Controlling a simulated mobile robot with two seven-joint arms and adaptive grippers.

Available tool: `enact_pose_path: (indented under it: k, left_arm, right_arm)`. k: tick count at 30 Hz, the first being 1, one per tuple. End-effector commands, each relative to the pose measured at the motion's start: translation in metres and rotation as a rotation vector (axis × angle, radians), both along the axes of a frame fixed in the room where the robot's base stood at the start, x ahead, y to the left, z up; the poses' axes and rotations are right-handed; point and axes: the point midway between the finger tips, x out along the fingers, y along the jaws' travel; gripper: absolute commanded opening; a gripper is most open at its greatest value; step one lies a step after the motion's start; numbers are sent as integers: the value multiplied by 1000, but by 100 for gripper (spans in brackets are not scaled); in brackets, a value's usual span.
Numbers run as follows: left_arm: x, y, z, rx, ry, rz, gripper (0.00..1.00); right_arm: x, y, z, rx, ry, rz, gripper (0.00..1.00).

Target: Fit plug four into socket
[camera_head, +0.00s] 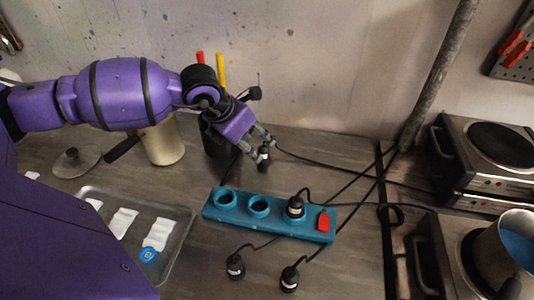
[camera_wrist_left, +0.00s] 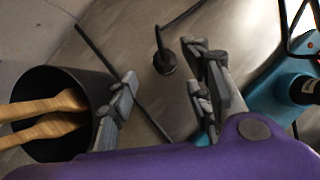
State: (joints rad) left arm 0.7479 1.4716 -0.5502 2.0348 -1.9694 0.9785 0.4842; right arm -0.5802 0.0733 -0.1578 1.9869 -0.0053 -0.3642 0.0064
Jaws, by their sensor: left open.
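The teal socket strip (camera_head: 270,215) lies on the worktop. Its two left sockets are empty, a black plug (camera_head: 295,207) sits in the third, and a red switch (camera_head: 324,221) is at its right end. My left gripper (camera_head: 266,149) is open behind the strip, pointing down. A loose black plug (camera_wrist_left: 165,62) shows between and beyond its fingers in the left wrist view; it also shows beside the fingertips in the head view (camera_head: 264,154). Two more loose plugs (camera_head: 236,267) (camera_head: 289,279) lie in front of the strip. I cannot read plug numbers. My right gripper is not in view.
A dark pot (camera_wrist_left: 62,88) with wooden utensils stands close beside my left gripper. A metal tray (camera_head: 181,214) is left of the strip. Hot plates (camera_head: 495,150) stand at the right, with a saucepan (camera_head: 505,255) on the nearer one. Black cables cross the worktop.

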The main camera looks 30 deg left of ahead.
Motion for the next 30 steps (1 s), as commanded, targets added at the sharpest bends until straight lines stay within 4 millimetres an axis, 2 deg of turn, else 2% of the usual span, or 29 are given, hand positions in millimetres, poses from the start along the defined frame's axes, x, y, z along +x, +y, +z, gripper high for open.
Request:
enact_pose_path:
  k: [3,12,20,30]
  left_arm:
    - [5,-4,-12,-2,-1,-1,46]
    - [19,-11,-48,-2,-1,0,46]
    - [20,-11,-50,-1,-2,1,46]
    - [19,-11,-50,-1,-1,1,1]
  right_arm:
    - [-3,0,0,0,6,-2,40]
    - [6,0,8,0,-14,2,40]
    - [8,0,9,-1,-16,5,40]
    - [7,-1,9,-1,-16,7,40]
